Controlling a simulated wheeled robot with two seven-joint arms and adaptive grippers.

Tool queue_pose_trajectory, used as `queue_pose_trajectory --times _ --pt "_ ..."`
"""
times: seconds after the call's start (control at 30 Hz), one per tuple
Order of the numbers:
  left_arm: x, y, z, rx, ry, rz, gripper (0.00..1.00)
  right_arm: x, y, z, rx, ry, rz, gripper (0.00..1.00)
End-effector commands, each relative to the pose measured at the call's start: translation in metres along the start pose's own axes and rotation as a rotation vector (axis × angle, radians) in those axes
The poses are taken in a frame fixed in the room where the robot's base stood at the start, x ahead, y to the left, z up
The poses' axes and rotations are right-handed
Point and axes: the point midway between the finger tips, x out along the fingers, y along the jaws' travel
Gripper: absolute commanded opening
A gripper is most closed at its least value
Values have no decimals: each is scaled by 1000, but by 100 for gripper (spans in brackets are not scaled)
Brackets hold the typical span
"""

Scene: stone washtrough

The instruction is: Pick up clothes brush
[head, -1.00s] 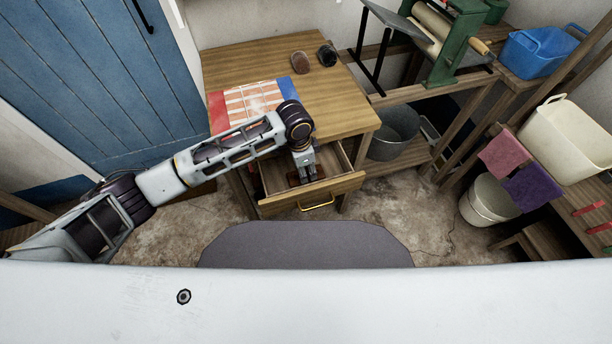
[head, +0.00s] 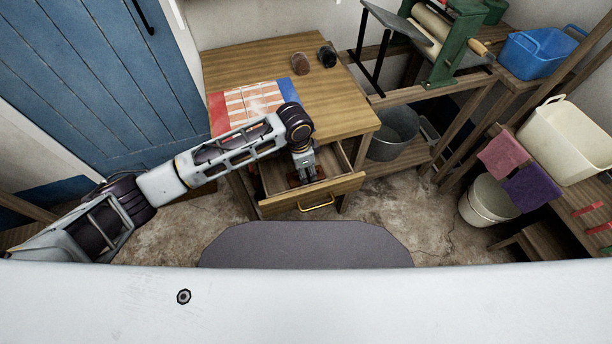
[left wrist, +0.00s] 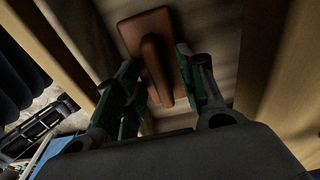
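The clothes brush (left wrist: 152,38) is a reddish-brown block with a raised grip, lying in the open drawer (head: 345,186) of the wooden table. In the left wrist view, my left gripper (left wrist: 160,85) is open, with one finger on each side of the brush's raised grip. Gaps show between the fingers and the grip, at least on the right. In the head view, my left gripper (head: 306,176) reaches down into the drawer and hides most of the brush. My right gripper is not in view.
The table (head: 235,65) bears a red, white and blue cloth or paper (head: 255,100), a brown object (head: 300,62) and a dark object (head: 327,56). The drawer walls stand close around the left gripper. A metal tub (head: 395,133) stands to the right.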

Motion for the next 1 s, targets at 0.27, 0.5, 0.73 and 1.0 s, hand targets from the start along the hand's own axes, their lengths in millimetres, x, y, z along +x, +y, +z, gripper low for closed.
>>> queue_pose_trajectory --times 0.27,0.5,0.73,1.0 --pt "1 0 0 0 0 0 39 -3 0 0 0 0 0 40" --pt "2 0 0 0 1 0 39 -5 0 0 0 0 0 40" --pt "3 0 0 0 1 0 39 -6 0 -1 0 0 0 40" --pt "3 0 0 0 1 0 30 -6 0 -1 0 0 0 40"
